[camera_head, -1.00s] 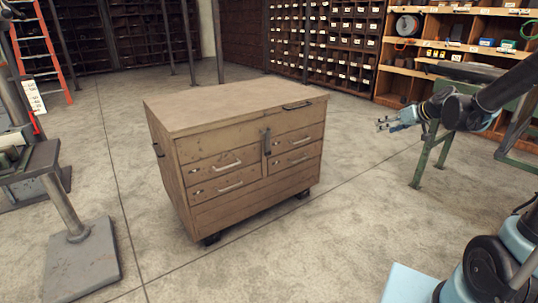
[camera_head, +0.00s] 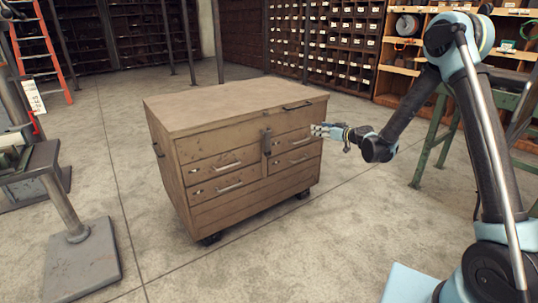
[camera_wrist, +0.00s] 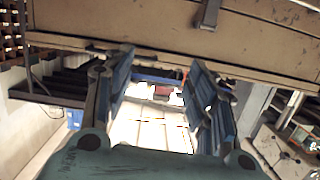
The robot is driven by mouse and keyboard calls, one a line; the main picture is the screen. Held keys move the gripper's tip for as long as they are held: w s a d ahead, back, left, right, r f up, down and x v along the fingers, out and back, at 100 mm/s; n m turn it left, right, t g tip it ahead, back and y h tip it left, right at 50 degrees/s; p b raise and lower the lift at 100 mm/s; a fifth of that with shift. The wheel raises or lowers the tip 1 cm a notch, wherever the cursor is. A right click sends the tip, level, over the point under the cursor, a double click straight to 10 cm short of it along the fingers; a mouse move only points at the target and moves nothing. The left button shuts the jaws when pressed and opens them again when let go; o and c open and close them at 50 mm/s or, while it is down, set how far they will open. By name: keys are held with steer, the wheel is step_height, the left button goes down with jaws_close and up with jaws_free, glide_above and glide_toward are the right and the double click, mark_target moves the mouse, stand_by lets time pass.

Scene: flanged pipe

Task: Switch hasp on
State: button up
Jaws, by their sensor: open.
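The wooden drawer cabinet (camera_head: 230,206) stands on casters in the middle of the floor. A dark upright metal hasp (camera_head: 266,142) is on its front, between the left and right upper drawers. My gripper (camera_head: 316,130) is open and empty at the front right of the cabinet, to the right of the hasp and apart from it. In the wrist view its two blue fingers (camera_wrist: 160,65) are spread with nothing between them. The cabinet front (camera_wrist: 272,30) fills the top there, with a dark metal piece (camera_wrist: 210,14), likely the hasp, above the right finger.
Drawer handles (camera_head: 230,187) stick out from the cabinet front, and a dark handle (camera_head: 297,106) sits near its top edge. A green-legged bench (camera_head: 432,140) and shelves are behind at right. A grey stand (camera_head: 78,240) is at left. The floor in front is clear.

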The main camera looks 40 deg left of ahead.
steer(key=s+a+f+y, duration=0.1)
steer(key=s+a+f, duration=0.3)
steer(key=f, duration=0.6)
steer(key=s+a+f+y, duration=0.1)
steer(key=s+a+f, duration=0.3)
steer(key=a+f, duration=0.5)
steer(key=shift+a+f+t, duration=0.15)
steer(key=shift+f+t, duration=0.25)
steer(key=shift+f, duration=0.15)
